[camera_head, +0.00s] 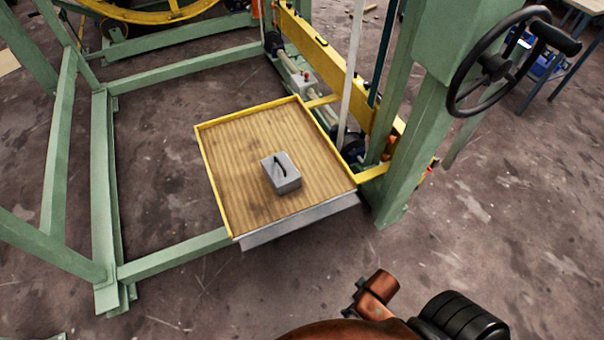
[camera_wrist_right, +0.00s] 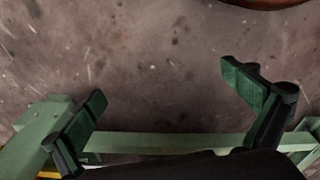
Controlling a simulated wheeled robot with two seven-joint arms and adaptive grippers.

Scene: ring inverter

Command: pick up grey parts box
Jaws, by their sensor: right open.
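The grey parts box (camera_head: 281,173) sits on the wooden platform (camera_head: 240,150), a little right of its middle. It has a dark handle-like shape on its top. In the right wrist view my right gripper (camera_wrist_right: 160,105) is open and empty, its two fingers wide apart over the bare floor. The parts box does not show in that view. In the head view, a copper-coloured part and black cylinder of mine show at the bottom, but I cannot make out gripper fingers there. My left gripper is not in view.
The platform has a raised yellow rim and joins a green frame (camera_head: 105,190). A green post (camera_head: 415,140) with a black handwheel (camera_head: 490,65) stands to its right. A pale vertical rod (camera_head: 352,70) rises behind the platform. Floor (camera_head: 480,240) is clear at the front right.

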